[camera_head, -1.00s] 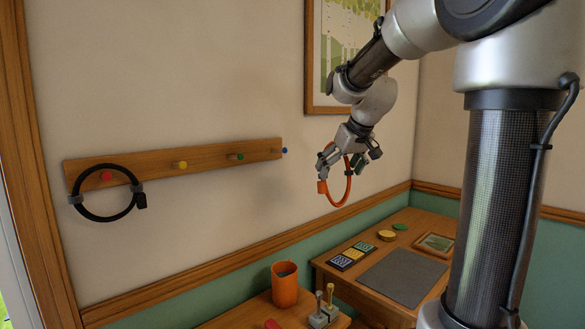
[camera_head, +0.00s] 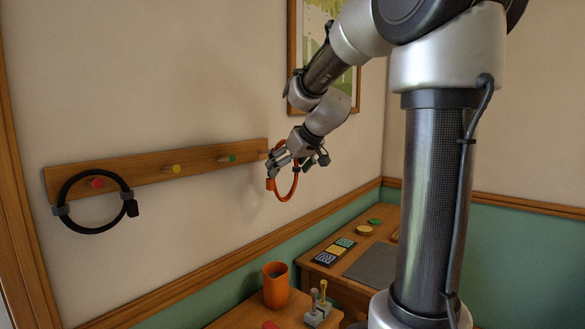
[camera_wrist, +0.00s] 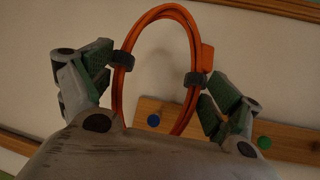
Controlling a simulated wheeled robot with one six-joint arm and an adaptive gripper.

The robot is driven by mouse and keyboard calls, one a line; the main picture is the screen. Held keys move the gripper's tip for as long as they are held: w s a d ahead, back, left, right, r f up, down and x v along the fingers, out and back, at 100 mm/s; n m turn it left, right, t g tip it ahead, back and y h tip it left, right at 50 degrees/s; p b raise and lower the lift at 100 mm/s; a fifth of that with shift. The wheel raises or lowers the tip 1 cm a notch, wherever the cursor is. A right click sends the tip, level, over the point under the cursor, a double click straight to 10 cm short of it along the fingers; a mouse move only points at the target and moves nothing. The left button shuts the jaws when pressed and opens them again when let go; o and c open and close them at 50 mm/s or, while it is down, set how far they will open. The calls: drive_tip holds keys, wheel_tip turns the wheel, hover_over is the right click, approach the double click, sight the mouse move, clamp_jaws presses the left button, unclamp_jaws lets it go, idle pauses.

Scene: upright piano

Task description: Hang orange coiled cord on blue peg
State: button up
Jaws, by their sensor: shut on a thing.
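The orange coiled cord (camera_head: 287,186) hangs as an upright loop from my gripper (camera_head: 283,160) at the right end of the peg rail. In the wrist view the cord (camera_wrist: 120,95) shows with dark ties, held between the fingers of my gripper (camera_wrist: 160,88). The blue peg (camera_wrist: 153,120) shows through the loop's opening in the wrist view. I cannot tell how far the peg is behind the loop or whether it passes through. In the head view my gripper hides the blue peg.
The wooden rail (camera_head: 135,177) also carries a red peg (camera_head: 96,183) with a black coiled cord (camera_head: 87,229), a yellow peg (camera_head: 173,168) and a green peg (camera_head: 232,158). An orange cup (camera_head: 275,288) stands on the desk below. The wall between rail and desk is clear.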

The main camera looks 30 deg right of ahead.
drive_tip(key=w+a+f, duration=0.1)
drive_tip(key=w+a, duration=0.2)
drive_tip(key=w, duration=0.4)
drive_tip(key=shift+f, duration=0.2)
idle(0.5)
idle(0.5)
drive_tip(key=o, duration=0.9)
